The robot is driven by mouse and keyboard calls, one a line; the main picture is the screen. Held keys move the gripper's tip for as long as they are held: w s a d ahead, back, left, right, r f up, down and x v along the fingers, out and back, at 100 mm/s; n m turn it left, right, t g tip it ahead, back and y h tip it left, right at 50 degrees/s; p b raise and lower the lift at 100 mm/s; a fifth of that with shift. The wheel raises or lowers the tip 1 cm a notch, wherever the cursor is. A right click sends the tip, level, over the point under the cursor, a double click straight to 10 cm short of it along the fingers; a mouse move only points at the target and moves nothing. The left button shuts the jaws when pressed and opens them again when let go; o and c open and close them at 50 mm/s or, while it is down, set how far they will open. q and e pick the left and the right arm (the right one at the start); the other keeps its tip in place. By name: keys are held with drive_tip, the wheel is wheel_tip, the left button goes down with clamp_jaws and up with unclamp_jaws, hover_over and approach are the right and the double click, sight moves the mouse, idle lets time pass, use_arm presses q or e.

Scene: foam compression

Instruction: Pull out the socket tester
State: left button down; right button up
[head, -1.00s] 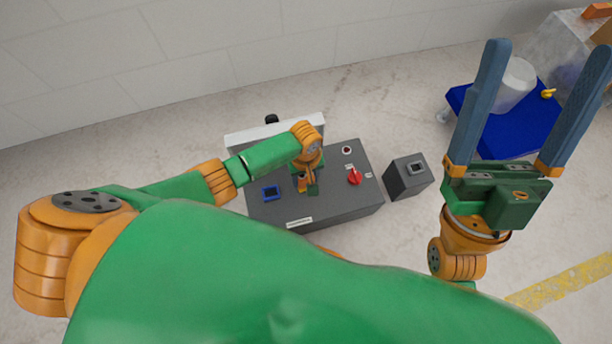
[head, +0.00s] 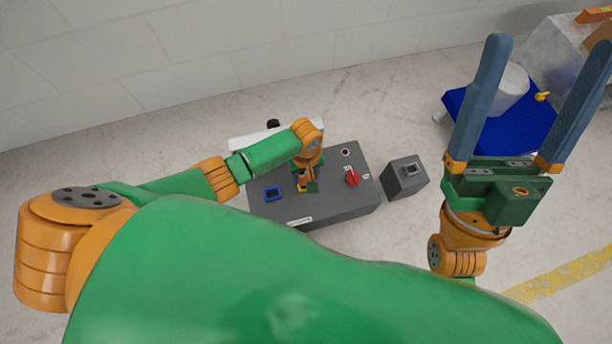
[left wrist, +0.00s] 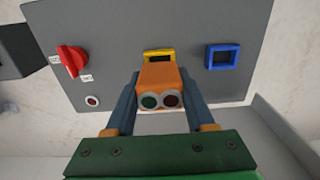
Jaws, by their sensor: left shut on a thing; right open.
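The socket tester (left wrist: 158,82) is an orange block with a green and a dark red round lamp on its near face. My left gripper (head: 307,186) is shut on it over the grey panel box (head: 340,206). In the left wrist view a yellow-framed socket (left wrist: 159,53) shows just beyond the tester, which hides its lower part. I cannot tell whether the tester's prongs are still in it. My right gripper (head: 549,48) is open and empty, raised at the right, away from the panel.
The panel also carries a blue-framed socket (left wrist: 222,56), a red knob (left wrist: 70,61) and a small red lamp (left wrist: 92,100). A separate small grey box (head: 403,180) stands right of it. A blue cart (head: 523,130) with a white container (head: 511,88) is behind my right gripper.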

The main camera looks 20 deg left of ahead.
use_arm(q)
drive_tip(key=shift+r+p, duration=1.45)
drive_tip(key=shift+p, duration=0.05)
